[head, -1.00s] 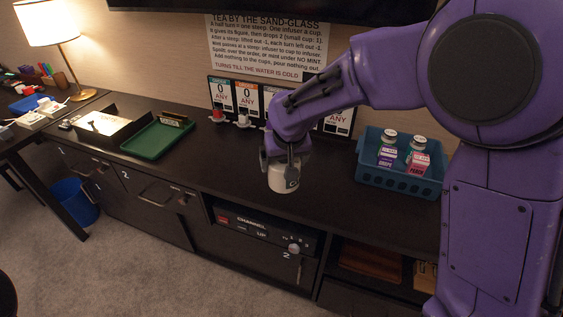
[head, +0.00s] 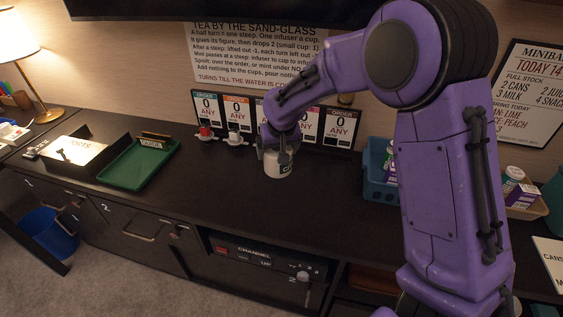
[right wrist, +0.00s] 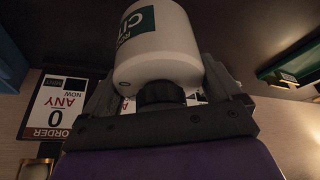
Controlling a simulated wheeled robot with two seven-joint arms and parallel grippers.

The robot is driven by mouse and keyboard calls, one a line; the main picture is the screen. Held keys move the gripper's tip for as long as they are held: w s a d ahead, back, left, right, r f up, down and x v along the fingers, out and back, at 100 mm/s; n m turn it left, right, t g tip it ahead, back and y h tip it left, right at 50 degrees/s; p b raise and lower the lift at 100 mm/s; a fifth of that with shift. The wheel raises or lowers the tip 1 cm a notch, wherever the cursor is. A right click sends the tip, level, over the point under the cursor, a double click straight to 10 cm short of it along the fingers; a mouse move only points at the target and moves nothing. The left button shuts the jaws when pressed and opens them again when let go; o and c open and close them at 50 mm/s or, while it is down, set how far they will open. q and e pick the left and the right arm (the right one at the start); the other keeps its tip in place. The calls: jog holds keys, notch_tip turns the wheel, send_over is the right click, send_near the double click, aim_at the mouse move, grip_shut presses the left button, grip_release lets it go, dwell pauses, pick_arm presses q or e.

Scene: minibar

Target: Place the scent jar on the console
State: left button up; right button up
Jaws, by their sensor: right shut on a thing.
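The scent jar (head: 278,168) is a white jar with a dark green label. My right gripper (head: 278,148) is shut on it from above, over the dark console top (head: 230,205). In the right wrist view the jar (right wrist: 160,50) shows large, its dark neck between the fingers of my right gripper (right wrist: 160,95). In the head view the jar looks upright at or just above the console top; I cannot tell if it touches. My left gripper is not in view.
Order cards (head: 237,113) with small cups stand behind the jar. A green tray (head: 138,163) and an open box (head: 75,150) are at the left. A blue basket (head: 380,185) with bottles is at the right, partly behind my arm. The console front is clear.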

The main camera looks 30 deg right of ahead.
jog(key=w+d+f, duration=0.1)
jog(key=f, duration=0.2)
jog(key=w+d+f, duration=0.1)
jog(key=d+f, duration=0.1)
jog(key=f, duration=0.1)
jog(key=w+d+f+p, duration=0.1)
jog(key=w+f, duration=0.1)
jog(key=f, duration=0.1)
jog(key=shift+d+f, duration=0.2)
jog(key=shift+d, duration=0.05)
jog(key=shift+f, duration=0.1)
jog(key=o, duration=0.8)
jog(key=shift+f, duration=0.15)
jog(key=shift+o, duration=0.2)
jog(key=v, duration=1.2)
jog(key=shift+a+r, duration=0.15)
jog(key=shift+r, duration=0.1)
